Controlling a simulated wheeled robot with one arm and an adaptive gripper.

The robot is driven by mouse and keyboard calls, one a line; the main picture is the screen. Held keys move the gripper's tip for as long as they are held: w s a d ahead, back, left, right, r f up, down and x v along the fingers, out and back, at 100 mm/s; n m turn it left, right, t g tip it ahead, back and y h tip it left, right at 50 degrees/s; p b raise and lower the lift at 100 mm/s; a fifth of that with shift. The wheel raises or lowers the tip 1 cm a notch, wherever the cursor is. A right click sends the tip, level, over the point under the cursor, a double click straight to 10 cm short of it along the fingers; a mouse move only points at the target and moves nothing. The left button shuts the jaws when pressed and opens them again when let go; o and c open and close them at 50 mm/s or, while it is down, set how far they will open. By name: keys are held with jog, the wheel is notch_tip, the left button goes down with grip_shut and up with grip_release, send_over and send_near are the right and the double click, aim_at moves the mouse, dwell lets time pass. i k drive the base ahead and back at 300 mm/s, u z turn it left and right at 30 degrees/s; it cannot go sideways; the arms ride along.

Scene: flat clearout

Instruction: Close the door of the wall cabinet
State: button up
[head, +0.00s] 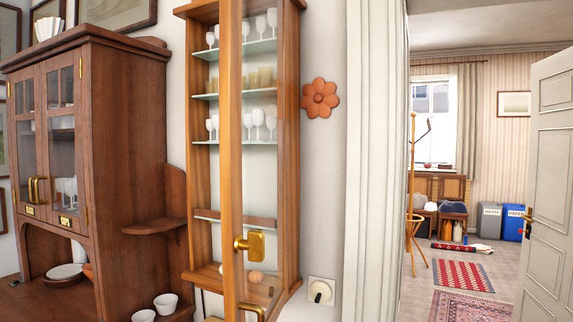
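The wall cabinet (203,150) is a tall, narrow wooden case with glass shelves, on the wall left of the doorway in the head view. Its door (231,150) stands open, swung out towards me and seen at a steep angle; its wooden stile crosses the front of the shelves. Brass fittings (256,244) sit on the door low down, and another brass piece shows at the bottom edge of the picture. The door's lower end is cut off by the frame. My gripper is not in view.
A dark wooden cupboard (130,150) stands at left, with a small side shelf (155,228) and white bowls (166,303) near the wall cabinet. Glasses (258,118) stand on its shelves. At right, an open room door (550,190) and a doorway lead to a room with rugs.

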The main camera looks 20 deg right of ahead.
aim_at(230, 16)
jog(key=i, duration=0.2)
jog(key=z, duration=1.25)
jog(key=k, duration=0.65)
jog(key=u, duration=1.75)
